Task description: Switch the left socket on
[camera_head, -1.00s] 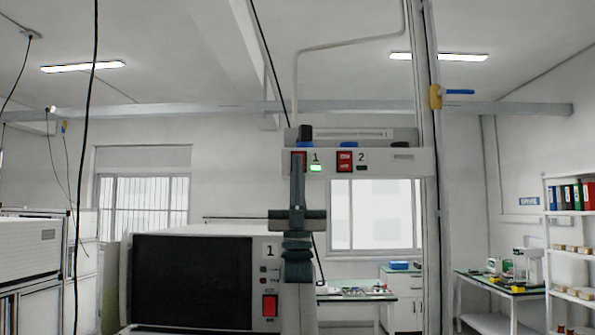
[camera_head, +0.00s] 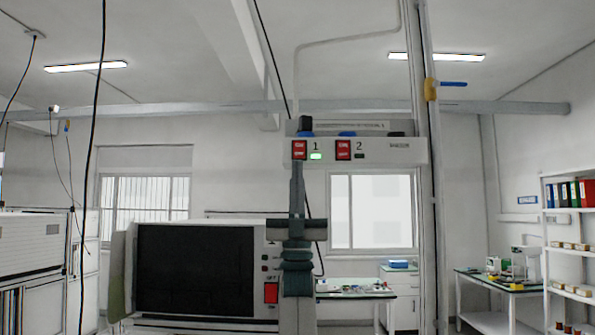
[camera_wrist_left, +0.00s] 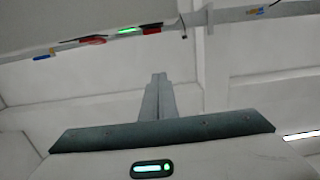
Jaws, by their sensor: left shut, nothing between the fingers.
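The left socket's red switch (camera_head: 299,150), marked 1, sits on a pale power strip (camera_head: 400,151) high in the head view. The lamp (camera_head: 315,156) beside it glows green. The red switch marked 2 (camera_head: 343,150) is to its right, with a dark lamp. My left gripper (camera_head: 297,164) points upward, its fingers shut and empty, the tips just below switch 1. How far they are from it in depth I cannot tell. In the left wrist view the shut fingertips (camera_wrist_left: 158,77) are below the strip, where the green lamp (camera_wrist_left: 127,30) shows lit.
A boxy instrument with a dark screen (camera_head: 195,270) and a red switch (camera_head: 271,293) stands below, partly behind my left arm. A vertical post (camera_head: 432,200) rises at the strip's right end. Blue plugs (camera_head: 305,133) sit on top of the strip.

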